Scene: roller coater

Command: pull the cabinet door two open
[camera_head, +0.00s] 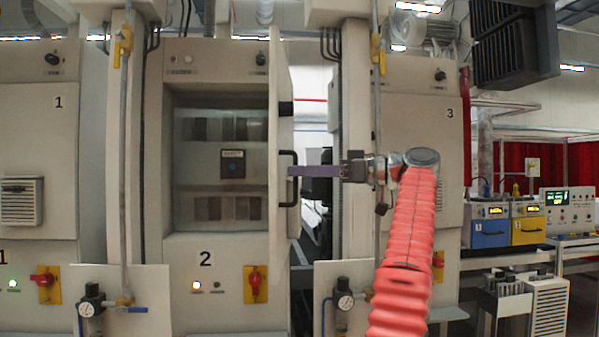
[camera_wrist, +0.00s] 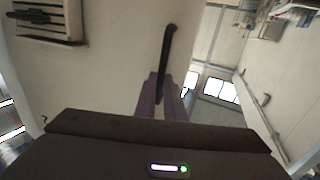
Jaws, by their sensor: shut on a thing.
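Cabinet two (camera_head: 205,260), with the number 2 on its lower panel, stands left of the middle in the head view. Its door (camera_head: 280,110) is swung out from the right side and seen nearly edge-on, so the dark inside with its rows of parts shows. The black door handle (camera_head: 287,180) is on the door's outer face. My gripper (camera_head: 297,171) reaches in from the right, its purple fingers shut on the handle. In the wrist view the handle (camera_wrist: 166,50) runs up between the two fingers (camera_wrist: 163,97), beside the cream door face (camera_wrist: 105,60).
Cabinet one (camera_head: 40,130) stands at the left and cabinet three (camera_head: 420,100) at the right, behind my red-sleeved arm. A post with a yellow-handled valve (camera_head: 377,55) stands close to my wrist. Low panels with gauges (camera_head: 345,302) stand in front. A bench with instruments is far right.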

